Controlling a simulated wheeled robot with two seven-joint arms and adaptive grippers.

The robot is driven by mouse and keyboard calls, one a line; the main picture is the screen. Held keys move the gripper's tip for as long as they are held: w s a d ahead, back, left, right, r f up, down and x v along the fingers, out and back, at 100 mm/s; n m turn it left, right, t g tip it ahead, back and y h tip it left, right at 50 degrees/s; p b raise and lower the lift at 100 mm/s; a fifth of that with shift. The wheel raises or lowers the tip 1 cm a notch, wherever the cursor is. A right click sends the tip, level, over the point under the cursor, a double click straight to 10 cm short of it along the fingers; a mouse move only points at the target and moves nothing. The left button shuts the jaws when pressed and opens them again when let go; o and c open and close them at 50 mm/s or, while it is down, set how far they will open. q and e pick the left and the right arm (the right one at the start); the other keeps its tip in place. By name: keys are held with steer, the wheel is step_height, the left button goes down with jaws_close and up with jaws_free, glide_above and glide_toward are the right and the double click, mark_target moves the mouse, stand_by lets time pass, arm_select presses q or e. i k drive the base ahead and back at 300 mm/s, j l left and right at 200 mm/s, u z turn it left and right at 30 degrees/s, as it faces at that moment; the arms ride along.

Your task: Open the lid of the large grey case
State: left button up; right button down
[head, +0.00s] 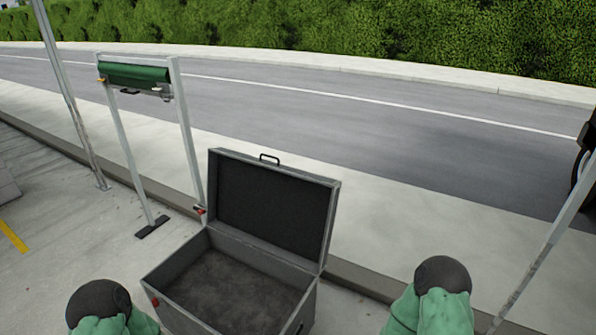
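The large grey case (307,293) stands on the pavement in front of me, at the bottom middle of the head view. Its lid (275,208) is raised and stands nearly upright at the far side, showing its dark inner face. The inside of the case (238,290) looks empty. Its near side is cut off by the picture's lower edge. Green-covered parts of my arms with dark round ends show at the bottom left and bottom right. Neither gripper can be made out.
A metal stand (188,140) with a green roll (134,75) is left of the case. A grey pole (70,95) stands further left, and another slanted pole (543,250) is at the right. A kerb runs behind the case, with pavement, road and hedge beyond.

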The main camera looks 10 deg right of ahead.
mark_target(288, 214)
steer(key=i+l+u, duration=0.15)
steer(key=l, duration=0.2)
steer(key=i+l+u, duration=0.15)
steer(key=l, duration=0.25)
steer(key=i+l+u, duration=0.15)
steer(key=l, duration=0.25)
steer(key=i+l+u, duration=0.15)
steer(key=l, duration=0.3)
steer(key=i+l+u, duration=0.1)
steer(key=l, duration=0.3)
steer(key=i+l+u, duration=0.15)
steer(key=l, duration=0.3)
steer(key=k, duration=0.05)
